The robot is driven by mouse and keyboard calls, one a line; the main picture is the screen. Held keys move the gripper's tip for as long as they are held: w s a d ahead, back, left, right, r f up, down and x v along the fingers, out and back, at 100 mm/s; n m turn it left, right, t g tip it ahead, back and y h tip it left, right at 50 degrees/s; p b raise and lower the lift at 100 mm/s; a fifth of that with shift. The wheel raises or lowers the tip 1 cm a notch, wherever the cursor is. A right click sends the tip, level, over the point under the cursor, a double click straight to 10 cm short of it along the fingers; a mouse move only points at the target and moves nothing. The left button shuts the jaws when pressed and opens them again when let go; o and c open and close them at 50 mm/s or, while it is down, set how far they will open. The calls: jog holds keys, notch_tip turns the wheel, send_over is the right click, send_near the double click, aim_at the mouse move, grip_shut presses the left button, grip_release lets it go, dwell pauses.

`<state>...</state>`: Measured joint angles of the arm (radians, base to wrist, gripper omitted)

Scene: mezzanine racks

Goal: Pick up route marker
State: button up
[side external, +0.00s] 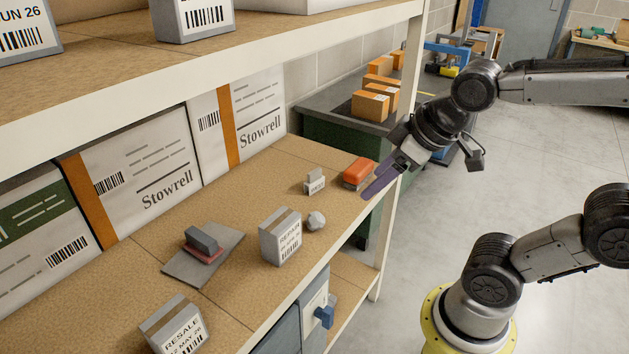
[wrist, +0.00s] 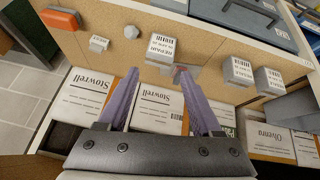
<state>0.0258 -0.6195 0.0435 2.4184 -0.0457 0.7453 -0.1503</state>
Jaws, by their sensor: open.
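No object in view is plainly labelled as the route marker, so I cannot tell which it is. Small candidates on the shelf board are a small grey stepped piece with a barcode label (side external: 315,182), a grey faceted lump (side external: 316,221) and an orange block on a grey base (side external: 359,172). They also show in the wrist view: the stepped piece (wrist: 98,44), the lump (wrist: 131,32) and the orange block (wrist: 62,18). My gripper (side external: 383,180) has purple fingers, open and empty, over the shelf's front edge beside the orange block. In the wrist view my gripper (wrist: 157,72) spreads below the REPAIR box.
The grey REPAIR box (side external: 281,237), a dark grey block with a reddish underside on a grey plate (side external: 181,268) and the RESALE box (side external: 172,325) share the shelf. Stowrell cartons (side external: 150,170) stand behind. An upper shelf (side external: 300,42) overhangs, and a white post (side external: 391,215) stands at the right.

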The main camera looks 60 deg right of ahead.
jog(key=w+d+f+n+t, duration=0.15)
jog(key=w+n, duration=0.25)
jog(key=w, duration=0.6)
jog(key=w+d+f+n+t, duration=0.1)
jog(key=w+d+f+n, duration=0.2)
jog(key=w, duration=0.6)
jog(key=w+d+f+n+t, duration=0.1)
jog(key=w+d+f+n, duration=0.2)
jog(key=w, duration=0.7)
jog(key=n+g+h, duration=0.4)
jog(key=g, duration=0.7)
send_near(317, 178)
jog(key=x, duration=0.4)
jog(key=w+x, duration=0.1)
jog(key=x, duration=0.1)
jog(key=shift+d, duration=0.35)
jog(key=shift+x, duration=2.6)
jog(key=shift+s+a, duration=0.15)
grip_shut()
